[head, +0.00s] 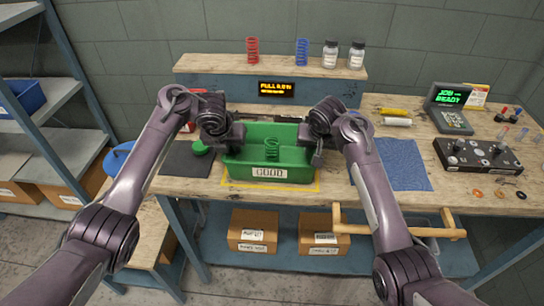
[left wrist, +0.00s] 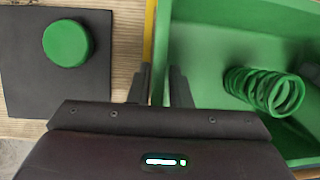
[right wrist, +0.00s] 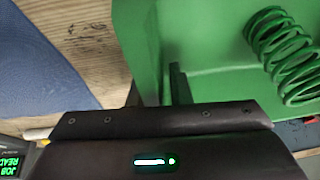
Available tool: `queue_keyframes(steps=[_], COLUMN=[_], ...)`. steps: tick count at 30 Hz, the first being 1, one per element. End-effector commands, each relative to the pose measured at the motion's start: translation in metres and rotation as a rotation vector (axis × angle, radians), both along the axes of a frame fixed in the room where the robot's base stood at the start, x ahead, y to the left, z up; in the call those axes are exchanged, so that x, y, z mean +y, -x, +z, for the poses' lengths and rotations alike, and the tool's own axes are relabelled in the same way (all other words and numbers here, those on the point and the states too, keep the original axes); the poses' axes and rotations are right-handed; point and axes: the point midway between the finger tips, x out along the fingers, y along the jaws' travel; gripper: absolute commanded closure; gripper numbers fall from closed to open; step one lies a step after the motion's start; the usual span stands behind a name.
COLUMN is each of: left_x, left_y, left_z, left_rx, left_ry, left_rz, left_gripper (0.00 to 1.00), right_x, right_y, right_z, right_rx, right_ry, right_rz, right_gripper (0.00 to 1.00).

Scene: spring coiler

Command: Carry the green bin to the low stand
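The green bin (head: 238,169), labelled GOOD, sits upright on the bench inside a yellow outline and holds a green coil spring (head: 271,150). My left gripper (left wrist: 160,88) has one finger on each side of the bin's left wall, with little gap, and looks shut on it. My right gripper (right wrist: 158,92) is at the bin's right wall, with one finger inside and the outer one mostly hidden; it looks shut on the wall too. The low stand (head: 150,262) appears to be the wooden-topped one at the lower left, partly behind my left arm.
A dark mat with a green button (head: 200,147) lies left of the bin, a blue cloth (head: 400,165) right of it. A raised shelf (head: 190,63) with springs and jars stands behind. A wooden rail (head: 435,230) juts from the bench front. A shelf rack (head: 70,140) stands left.

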Motion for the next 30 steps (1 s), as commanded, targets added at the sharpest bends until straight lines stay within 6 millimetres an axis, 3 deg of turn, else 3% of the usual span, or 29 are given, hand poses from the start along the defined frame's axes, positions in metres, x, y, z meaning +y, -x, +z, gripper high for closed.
queue_keyframes(steps=[4, 19, 30], left_x=[0.0, 0.0, 0.0], left_y=[0.0, 0.0, 0.0], left_z=[0.0, 0.003, 0.035], left_rx=[0.0, -0.002, -0.002], left_ry=[0.0, 0.0, 0.0], left_rz=[0.0, 0.0, 0.0], left_gripper=[1.0, 1.0, 1.0], right_x=[0.0, 0.0, 0.0], right_y=[0.0, 0.0, 0.0], right_z=[0.0, 0.003, 0.035], right_rx=[0.0, -0.001, -0.001], right_ry=[0.0, -0.001, -0.001], right_rz=[0.0, 0.0, 0.0], right_gripper=[1.0, 1.0, 1.0])
